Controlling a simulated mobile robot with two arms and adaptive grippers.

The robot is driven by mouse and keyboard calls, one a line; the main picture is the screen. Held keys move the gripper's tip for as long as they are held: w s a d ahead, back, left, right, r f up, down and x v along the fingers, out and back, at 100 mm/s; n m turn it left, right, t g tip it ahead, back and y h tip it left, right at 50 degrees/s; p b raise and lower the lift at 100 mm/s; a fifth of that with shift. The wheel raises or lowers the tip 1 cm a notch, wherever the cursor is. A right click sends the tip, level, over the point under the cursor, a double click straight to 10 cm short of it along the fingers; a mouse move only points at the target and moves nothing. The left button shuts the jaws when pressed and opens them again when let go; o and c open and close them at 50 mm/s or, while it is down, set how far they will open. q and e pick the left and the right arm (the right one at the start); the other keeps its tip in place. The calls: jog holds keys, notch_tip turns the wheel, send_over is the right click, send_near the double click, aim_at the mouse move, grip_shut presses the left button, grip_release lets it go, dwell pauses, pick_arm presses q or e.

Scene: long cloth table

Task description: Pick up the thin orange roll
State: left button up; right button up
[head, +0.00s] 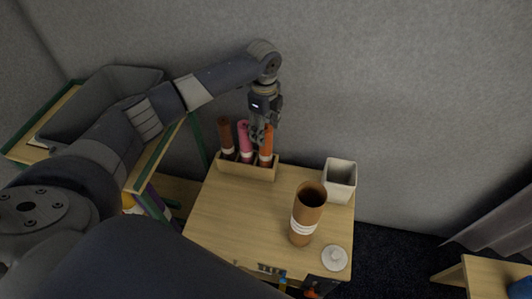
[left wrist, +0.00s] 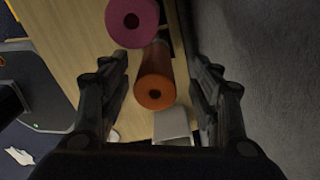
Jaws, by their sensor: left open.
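The thin orange roll (head: 266,146) stands upright at the right end of a wooden rack (head: 246,172) on the table. My left gripper (head: 261,134) hangs from above at this roll's upper part, open. The pink one also shows in the left wrist view (left wrist: 132,20). My right gripper is not in view.
A wide brown tube (head: 306,205) with a white band stands on the wooden table (head: 225,220). A light square container (head: 340,180) is at the right edge, and a round white lid (head: 334,258) at the front right. A grey bin (head: 100,100) sits on a shelf at left.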

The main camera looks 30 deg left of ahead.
aim_at(266, 140)
pick_arm(q)
jog(key=f, duration=0.3)
jog(key=shift+s+d+f+b, duration=0.25)
jog(key=shift+d+f+b, duration=0.05)
jog(key=shift+f+b, duration=0.1)
jog(key=shift+f, duration=0.35)
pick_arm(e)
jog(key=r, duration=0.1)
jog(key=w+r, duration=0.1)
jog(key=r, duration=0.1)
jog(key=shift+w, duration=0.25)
pick_arm(q)
grip_shut()
